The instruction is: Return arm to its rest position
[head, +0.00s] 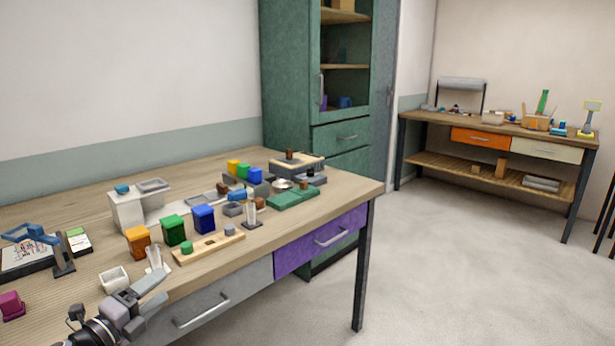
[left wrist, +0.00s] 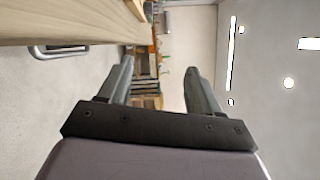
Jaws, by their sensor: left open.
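My left gripper (head: 149,293) shows at the lower left of the head view, in front of and above the near edge of the wooden workbench (head: 345,185). In the left wrist view the two fingers of my left gripper (left wrist: 160,82) are apart with nothing between them. Beyond the fingertips lie the room and distant furniture, blurred. The bench edge and a drawer handle (left wrist: 58,49) show at the upper left there. My right gripper is in neither view.
Near the gripper are a small white box (head: 114,279), a clear glass piece (head: 155,260) and an orange bin (head: 138,242). Green (head: 173,230) and blue (head: 203,219) bins stand beyond. A magenta block (head: 11,305) is at left. The floor (head: 450,270) at right is clear.

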